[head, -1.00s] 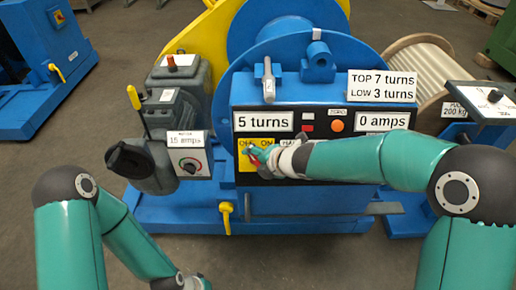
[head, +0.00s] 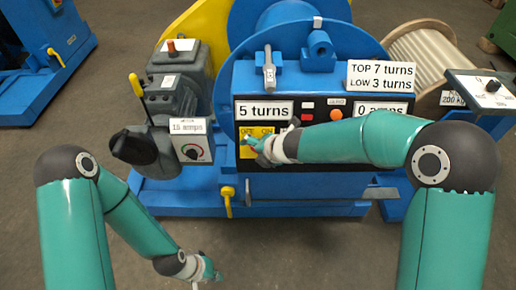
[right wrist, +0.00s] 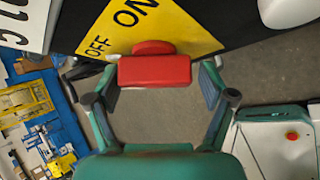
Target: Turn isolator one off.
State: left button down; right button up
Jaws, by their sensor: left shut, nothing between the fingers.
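The isolator's red handle (right wrist: 155,70) stands in front of a yellow plate (right wrist: 170,25) marked OFF and ON in the right wrist view. In the head view the yellow plate (head: 243,154) is at the left end of the black panel, and my right gripper mostly hides the handle. My right gripper (head: 250,142) is at the plate, its fingers open on either side of the handle; it also shows in the right wrist view (right wrist: 158,82). I see gaps between handle and fingers. My left gripper (head: 214,272) is shut and empty, low in front of the machine.
A blue winch housing (head: 300,78) carries the panel, which reads 5 turns; my right arm partly covers the amps display. A motor box (head: 190,148) with a dial stands left. A yellow lever (head: 227,200) sticks out below. The floor in front is clear.

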jog(key=shift+o, duration=0.2)
jog(key=shift+w+d+r, duration=0.1)
jog(key=shift+r, duration=0.2)
jog(key=shift+d+r, duration=0.15)
jog(key=shift+r, duration=0.1)
jog(key=v, duration=1.1)
jog(key=shift+s, duration=0.25)
jog(key=shift+d, duration=0.15)
